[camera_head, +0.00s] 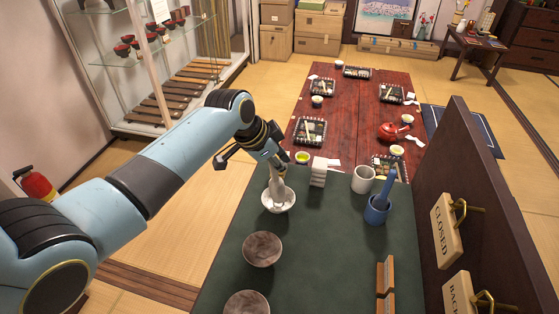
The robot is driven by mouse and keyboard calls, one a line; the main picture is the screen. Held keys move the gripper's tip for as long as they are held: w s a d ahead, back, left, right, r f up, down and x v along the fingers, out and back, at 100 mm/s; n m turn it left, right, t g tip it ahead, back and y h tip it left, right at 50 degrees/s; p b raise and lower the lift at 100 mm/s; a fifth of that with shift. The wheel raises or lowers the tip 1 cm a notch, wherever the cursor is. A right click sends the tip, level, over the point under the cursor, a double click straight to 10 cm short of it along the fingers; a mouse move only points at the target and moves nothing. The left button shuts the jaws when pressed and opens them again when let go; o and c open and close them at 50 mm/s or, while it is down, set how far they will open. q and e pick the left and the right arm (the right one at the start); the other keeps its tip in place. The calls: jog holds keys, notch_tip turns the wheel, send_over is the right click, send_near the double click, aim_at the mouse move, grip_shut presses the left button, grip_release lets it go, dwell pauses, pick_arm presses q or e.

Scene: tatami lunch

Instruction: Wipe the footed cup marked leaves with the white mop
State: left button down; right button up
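My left gripper (274,166) reaches down over the green counter and appears shut on the white mop (277,186). The mop's pale head is down inside a white footed cup (279,208), seemingly touching its inside. The cup stands upright on the counter. Any leaf marking on it is too small to make out. Two brownish-grey cups or bowls stand nearer, one in the middle (262,249) and one at the bottom edge (246,303); their marks are not readable either. My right gripper is not in view.
On the green counter (330,245) stand a white stack (318,173), a white mug (363,179), a blue holder (377,212) with a blue handled tool, and a wooden rack (385,277). A dark panel with signs borders the right. The counter's centre is clear.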

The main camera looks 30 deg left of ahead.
pick_arm(q)
jog(key=shift+f, duration=0.25)
dwell(0.3)
jog(key=shift+f+b, duration=0.4)
dwell(0.5)
jog(key=n+y+p, duration=0.1)
jog(key=n+p, duration=0.1)
jog(key=n+y+p, duration=0.1)
jog(key=n, duration=0.1)
jog(key=shift+s+d+r+p, duration=0.1)
jog(key=shift+d+r+p, duration=0.1)
jog(key=shift+p, duration=0.2)
jog(key=shift+f+n+y, duration=0.1)
jog(key=shift+n+y, duration=0.3)
jog(key=shift+n, duration=0.3)
jog(key=shift+f+n+y, duration=0.15)
jog(key=shift+n+y, duration=0.25)
jog(key=shift+n, duration=0.4)
